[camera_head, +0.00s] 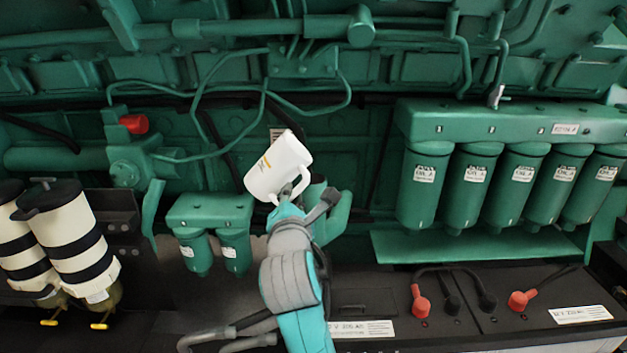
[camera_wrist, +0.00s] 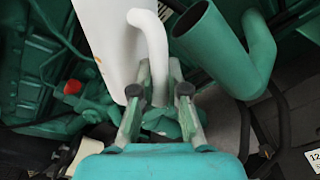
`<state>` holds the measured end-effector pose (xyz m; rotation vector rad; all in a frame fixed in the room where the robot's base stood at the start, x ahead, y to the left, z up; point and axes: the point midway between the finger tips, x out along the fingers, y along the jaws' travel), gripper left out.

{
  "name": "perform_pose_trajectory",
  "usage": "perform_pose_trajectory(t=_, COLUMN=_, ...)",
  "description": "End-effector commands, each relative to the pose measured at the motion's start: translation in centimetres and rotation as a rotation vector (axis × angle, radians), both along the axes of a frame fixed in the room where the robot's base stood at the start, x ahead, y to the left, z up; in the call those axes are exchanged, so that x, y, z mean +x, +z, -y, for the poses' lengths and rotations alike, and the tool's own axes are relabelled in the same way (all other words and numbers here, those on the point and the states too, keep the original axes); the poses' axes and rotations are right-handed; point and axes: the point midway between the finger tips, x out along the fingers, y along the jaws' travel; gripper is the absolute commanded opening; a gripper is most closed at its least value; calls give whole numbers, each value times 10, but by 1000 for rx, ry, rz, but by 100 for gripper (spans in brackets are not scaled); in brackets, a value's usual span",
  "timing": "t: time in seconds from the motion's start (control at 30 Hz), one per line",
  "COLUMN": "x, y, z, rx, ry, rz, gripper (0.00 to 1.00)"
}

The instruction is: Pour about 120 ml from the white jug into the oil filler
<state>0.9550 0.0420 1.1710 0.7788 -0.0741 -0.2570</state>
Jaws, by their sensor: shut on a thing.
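The white jug (camera_head: 276,168) is held in the air in front of the green engine, tilted in the head view. Its handle (camera_wrist: 150,45) runs down between the fingers of my gripper (camera_wrist: 160,98), which is shut on it. My gripper (camera_head: 291,194) is just below the jug in the head view. The oil filler, a green pipe (camera_head: 333,218) with an open end, is just right of my gripper and partly hidden by it. In the wrist view the filler pipe (camera_wrist: 228,55) is right of the jug, apart from it. The jug's inside and any liquid are hidden.
Several green oil filters (camera_head: 475,172) hang at the right, with two smaller ones (camera_head: 233,250) at the lower left of the jug. Black batteries (camera_head: 450,300) with red and black terminals lie below right. Cream-and-black canisters (camera_head: 75,240) stand at the left. Thin green pipes (camera_head: 205,95) run behind.

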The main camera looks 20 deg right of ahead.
Motion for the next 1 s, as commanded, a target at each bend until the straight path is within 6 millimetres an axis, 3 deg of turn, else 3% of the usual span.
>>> perform_pose_trajectory(t=0.4, x=1, y=7, z=-6, rx=161, ry=3, rz=40, gripper=0)
perform_pose_trajectory(t=1.0, x=2, y=4, z=-9, rx=258, ry=5, rz=65, gripper=0)
